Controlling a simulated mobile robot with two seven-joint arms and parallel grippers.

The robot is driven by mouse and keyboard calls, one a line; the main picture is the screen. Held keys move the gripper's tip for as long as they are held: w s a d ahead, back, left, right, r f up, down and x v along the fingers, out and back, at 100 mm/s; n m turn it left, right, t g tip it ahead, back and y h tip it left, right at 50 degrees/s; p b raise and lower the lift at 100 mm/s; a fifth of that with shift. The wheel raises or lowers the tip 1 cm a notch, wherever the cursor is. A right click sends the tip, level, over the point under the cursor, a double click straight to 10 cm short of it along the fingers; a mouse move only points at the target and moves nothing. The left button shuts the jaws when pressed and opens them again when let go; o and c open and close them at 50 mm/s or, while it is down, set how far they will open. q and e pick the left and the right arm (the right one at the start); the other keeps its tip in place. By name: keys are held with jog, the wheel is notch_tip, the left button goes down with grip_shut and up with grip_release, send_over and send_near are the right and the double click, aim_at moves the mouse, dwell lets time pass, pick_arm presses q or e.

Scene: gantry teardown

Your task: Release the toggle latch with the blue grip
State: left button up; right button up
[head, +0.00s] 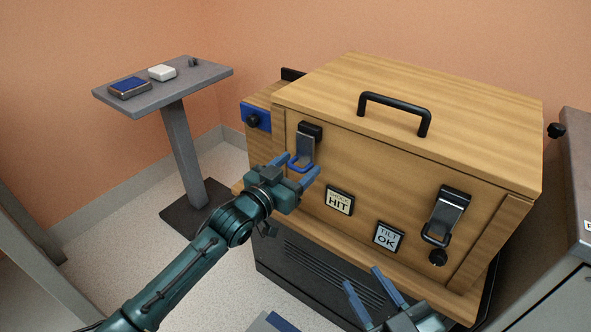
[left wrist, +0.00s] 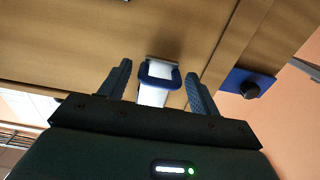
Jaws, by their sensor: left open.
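The toggle latch with the blue grip (head: 302,164) is on the left of the wooden case's front (head: 400,165). Its metal lever hangs down from a black mount, with the blue loop at the bottom. My left gripper (head: 304,166) is open, its blue fingers on either side of the loop. In the left wrist view the blue grip (left wrist: 160,74) lies between the open fingertips (left wrist: 160,78), with a gap visible on each side. A second latch with a black grip (head: 446,215) is on the right of the front. My right gripper (head: 372,291) is open and empty below the case's front.
A black knob (head: 438,258) is below the right latch. A blue bracket with a knob (head: 256,118) is at the left. A grey stand (head: 165,92) holds small items.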

pick_arm(q)
jog(key=shift+c, duration=0.4)
jog(key=c, duration=1.2)
jog(key=shift+o, duration=0.2)
jog(key=shift+r, duration=0.1)
pick_arm(e)
jog(key=shift+r, duration=0.15)
